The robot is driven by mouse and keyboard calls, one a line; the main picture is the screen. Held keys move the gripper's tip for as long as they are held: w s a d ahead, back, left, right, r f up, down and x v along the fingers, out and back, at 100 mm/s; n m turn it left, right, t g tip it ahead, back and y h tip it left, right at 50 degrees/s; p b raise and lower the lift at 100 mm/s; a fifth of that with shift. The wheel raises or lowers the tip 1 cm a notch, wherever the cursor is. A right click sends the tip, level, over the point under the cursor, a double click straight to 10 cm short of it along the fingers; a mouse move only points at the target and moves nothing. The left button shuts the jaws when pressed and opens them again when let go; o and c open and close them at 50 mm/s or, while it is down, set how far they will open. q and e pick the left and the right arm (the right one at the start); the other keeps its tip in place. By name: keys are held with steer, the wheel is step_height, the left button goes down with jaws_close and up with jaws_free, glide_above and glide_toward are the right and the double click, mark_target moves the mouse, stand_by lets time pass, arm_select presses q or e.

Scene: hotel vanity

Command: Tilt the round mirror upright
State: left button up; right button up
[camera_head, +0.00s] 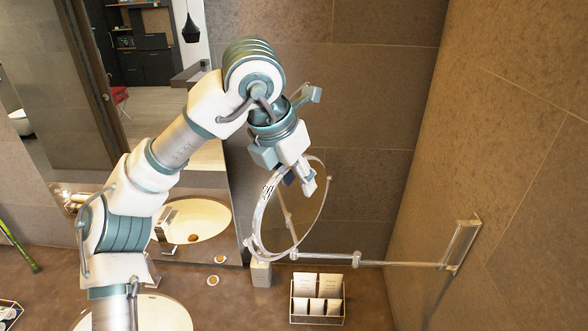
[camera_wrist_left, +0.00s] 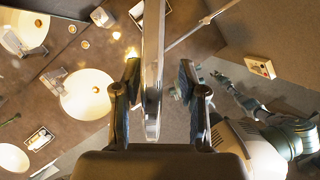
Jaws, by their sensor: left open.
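The round mirror (camera_head: 261,217) is a thin clear-looking ring at the end of a wall arm (camera_head: 400,264), and it stands tilted. My left gripper (camera_head: 291,176) reaches to its upper rim from above. In the left wrist view the mirror (camera_wrist_left: 153,60) shows almost edge-on between the two fingers of my open left gripper (camera_wrist_left: 158,72). A gap shows on each side of the rim there, so the fingers are not shut on it. Part of my other arm shows at the right of that view; its jaw state is unclear.
The wall mount (camera_head: 461,246) is on the right wall. A white rack with cards (camera_head: 317,300) and a small beige container (camera_head: 260,274) stand on the brown counter below. A large wall mirror (camera_head: 205,150) is behind my arm. A basin (camera_head: 165,315) lies at the front left.

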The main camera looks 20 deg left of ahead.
arm_select(q)
steer(key=v, duration=1)
steer(key=shift+s+r, duration=0.25)
steer(key=shift+d+r, duration=0.1)
steer(key=shift+r, duration=0.55)
arm_select(e)
steer(key=shift+a, duration=0.2)
arm_select(q)
steer(key=shift+s+a, duration=0.1)
steer(key=shift+a, duration=0.15)
arm_select(e)
steer(key=shift+a, duration=0.15)
